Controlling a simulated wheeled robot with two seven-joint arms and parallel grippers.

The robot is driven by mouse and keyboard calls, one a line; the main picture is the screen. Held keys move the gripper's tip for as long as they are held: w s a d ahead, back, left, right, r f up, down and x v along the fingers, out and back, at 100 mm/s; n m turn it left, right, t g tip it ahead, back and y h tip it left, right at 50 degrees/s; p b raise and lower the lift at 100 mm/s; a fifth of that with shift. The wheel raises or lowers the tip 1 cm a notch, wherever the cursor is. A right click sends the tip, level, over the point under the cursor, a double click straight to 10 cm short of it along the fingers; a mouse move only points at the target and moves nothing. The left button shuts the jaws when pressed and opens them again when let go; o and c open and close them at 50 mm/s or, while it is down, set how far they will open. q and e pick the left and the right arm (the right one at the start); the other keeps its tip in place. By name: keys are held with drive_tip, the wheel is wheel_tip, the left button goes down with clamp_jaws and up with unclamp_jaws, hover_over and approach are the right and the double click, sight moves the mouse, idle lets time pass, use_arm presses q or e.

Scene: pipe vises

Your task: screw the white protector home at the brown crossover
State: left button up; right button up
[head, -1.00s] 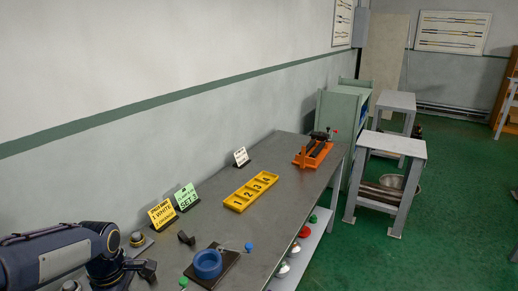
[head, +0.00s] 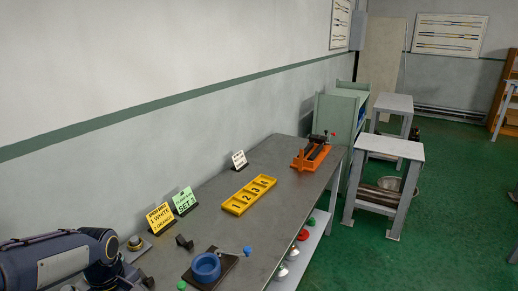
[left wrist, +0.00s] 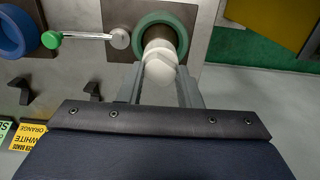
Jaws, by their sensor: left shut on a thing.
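In the left wrist view my left gripper (left wrist: 162,88) is shut on the white protector (left wrist: 160,68). The protector lies at the mouth of a green vise ring (left wrist: 192,30), in line with it. A dark brownish pipe end, which seems to be the crossover (left wrist: 164,28), shows inside the ring behind the protector. I cannot tell how far the threads are engaged. In the head view my left arm comes in at lower left, and its fingertips and the green ring are out of frame. My right gripper is not in view.
A blue vise ring (head: 206,267) stands beside the green one. Dark hooks (head: 184,242), a yellow sign (head: 160,217) and a green sign (head: 185,201) stand nearby. A numbered yellow tray (head: 248,195) and an orange vise (head: 311,156) are further along the bench.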

use_arm(q)
drive_tip(key=m, duration=0.3)
drive_tip(key=shift+m, duration=0.4)
drive_tip(key=m, duration=0.4)
drive_tip(key=shift+m+p, duration=0.3)
drive_tip(key=m, duration=0.3)
drive_tip(key=shift+m+p, duration=0.3)
drive_tip(key=shift+p, duration=0.05)
drive_tip(key=m, duration=0.5)
drive_tip(key=shift+p, duration=0.4)
drive_tip(key=m, duration=0.3)
drive_tip(key=shift+m+p, duration=0.3)
drive_tip(key=shift+p, duration=0.05)
drive_tip(key=shift+f+m, duration=0.1)
drive_tip(key=shift+m, duration=0.9)
drive_tip(key=o, duration=0.9)
